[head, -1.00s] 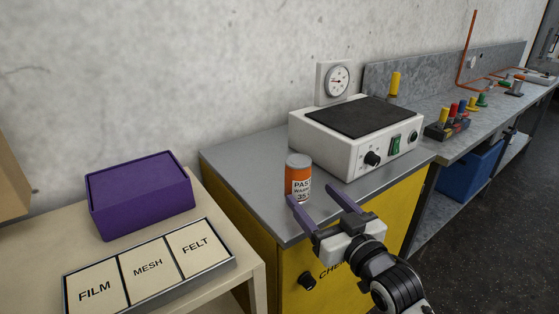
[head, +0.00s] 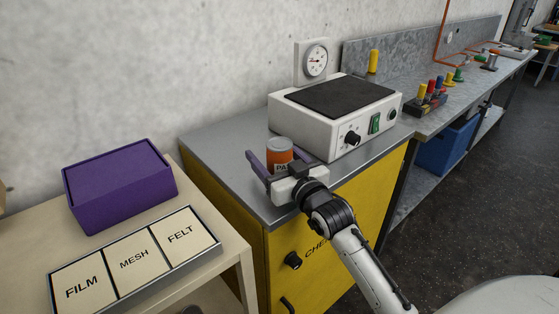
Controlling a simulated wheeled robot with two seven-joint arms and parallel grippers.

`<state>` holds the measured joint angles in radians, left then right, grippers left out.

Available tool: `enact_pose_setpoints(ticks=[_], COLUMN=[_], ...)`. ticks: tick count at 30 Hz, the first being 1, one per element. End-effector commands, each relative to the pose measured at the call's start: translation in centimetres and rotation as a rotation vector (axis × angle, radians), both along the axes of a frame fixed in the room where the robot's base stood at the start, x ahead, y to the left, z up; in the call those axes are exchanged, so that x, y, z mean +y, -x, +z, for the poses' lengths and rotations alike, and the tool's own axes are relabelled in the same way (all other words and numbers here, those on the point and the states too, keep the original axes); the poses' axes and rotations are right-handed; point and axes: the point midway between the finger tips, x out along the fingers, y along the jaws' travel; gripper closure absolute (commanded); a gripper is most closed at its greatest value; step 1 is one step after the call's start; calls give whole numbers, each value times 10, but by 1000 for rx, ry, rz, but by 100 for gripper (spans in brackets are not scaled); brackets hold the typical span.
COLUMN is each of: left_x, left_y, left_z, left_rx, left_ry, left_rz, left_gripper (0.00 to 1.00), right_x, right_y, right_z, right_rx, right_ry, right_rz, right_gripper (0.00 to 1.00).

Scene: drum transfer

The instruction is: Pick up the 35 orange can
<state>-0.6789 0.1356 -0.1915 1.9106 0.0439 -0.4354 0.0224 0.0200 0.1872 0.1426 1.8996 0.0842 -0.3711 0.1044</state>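The orange can (head: 279,154) has a grey lid and a white label, of which only the top letters show. It stands upright on the grey top of the yellow cabinet. My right gripper (head: 272,152) is at the can, with its two purple fingers spread on either side of it. The left finger appears apart from the can; contact on the right side cannot be told. The gripper body hides the can's lower part. My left gripper is not in view.
A white hotplate (head: 335,123) with a dark top stands close behind and right of the can. A purple box (head: 119,185) and a tray labelled FILM, MESH, FELT (head: 134,262) sit on the beige table at left. The cabinet top (head: 213,160) is clear left of the can.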

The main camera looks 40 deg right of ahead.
Motion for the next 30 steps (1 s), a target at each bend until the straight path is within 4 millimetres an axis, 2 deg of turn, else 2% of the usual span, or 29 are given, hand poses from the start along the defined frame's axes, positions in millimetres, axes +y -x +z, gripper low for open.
enact_pose_setpoints(ticks=[5, 12, 15, 23, 26, 30], left_x=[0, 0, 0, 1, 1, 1], left_y=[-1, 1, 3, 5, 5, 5], left_z=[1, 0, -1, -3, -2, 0], left_rx=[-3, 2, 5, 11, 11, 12], left_ry=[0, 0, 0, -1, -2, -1], left_rz=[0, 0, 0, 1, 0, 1], left_gripper=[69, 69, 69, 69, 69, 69], right_x=[0, 0, 0, 0, 0, 0], right_y=[0, 0, 0, 0, 0, 0], right_z=[0, 0, 2, 7, 21, 50], right_rx=[0, 0, -4, -5, -9, -11], right_ry=[1, 1, 1, 2, 2, 3], right_rz=[0, 0, 0, 0, 0, 0], right_gripper=[34, 74, 87, 87, 87, 87])
